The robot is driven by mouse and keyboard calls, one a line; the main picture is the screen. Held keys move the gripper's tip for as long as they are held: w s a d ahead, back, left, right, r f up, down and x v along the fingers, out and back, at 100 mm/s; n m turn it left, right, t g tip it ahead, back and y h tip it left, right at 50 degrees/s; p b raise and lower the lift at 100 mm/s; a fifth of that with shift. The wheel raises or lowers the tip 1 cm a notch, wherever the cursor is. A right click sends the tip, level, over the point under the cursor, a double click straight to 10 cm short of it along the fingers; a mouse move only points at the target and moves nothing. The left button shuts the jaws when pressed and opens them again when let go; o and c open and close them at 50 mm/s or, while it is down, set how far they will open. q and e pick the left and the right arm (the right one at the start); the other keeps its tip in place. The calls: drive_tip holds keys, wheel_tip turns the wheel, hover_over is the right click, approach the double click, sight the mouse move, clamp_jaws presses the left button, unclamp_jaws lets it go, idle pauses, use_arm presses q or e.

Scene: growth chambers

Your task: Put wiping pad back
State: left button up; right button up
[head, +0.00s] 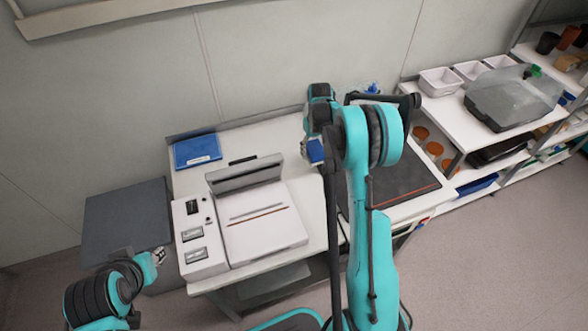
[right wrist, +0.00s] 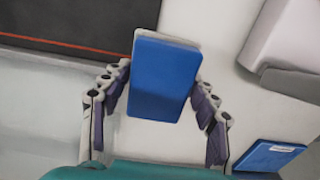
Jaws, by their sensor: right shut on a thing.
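The wiping pad, a blue block with a pale underside (right wrist: 165,78), sits between the fingers of my right gripper (right wrist: 158,100), which is shut on it. In the head view the pad (head: 315,151) shows as a small blue patch beside my right gripper (head: 308,148), above the white table right of the white machine. My right arm partly hides it there. A flat blue tray or mat with a white label (head: 197,150) lies at the table's back left; it also shows in the right wrist view (right wrist: 268,155). My left gripper (head: 158,257) is low at left, its fingers unclear.
A dark mat with an orange edge (head: 405,182) lies right of my arm. White bins (head: 440,81) and a grey case (head: 510,98) stand on the right shelf.

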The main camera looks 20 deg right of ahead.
drive_tip(key=b, duration=0.2)
hover_over(297, 170)
wheel_tip(297, 170, down, 4)
drive_tip(key=shift+d+r, duration=0.1)
drive_tip(key=shift+w+f+b, duration=0.1)
drive_tip(key=shift+f+b, duration=0.5)
drive_tip(key=shift+f, duration=1.4)
drive_tip(key=shift+f, duration=0.15)
drive_tip(key=o, duration=1.2)
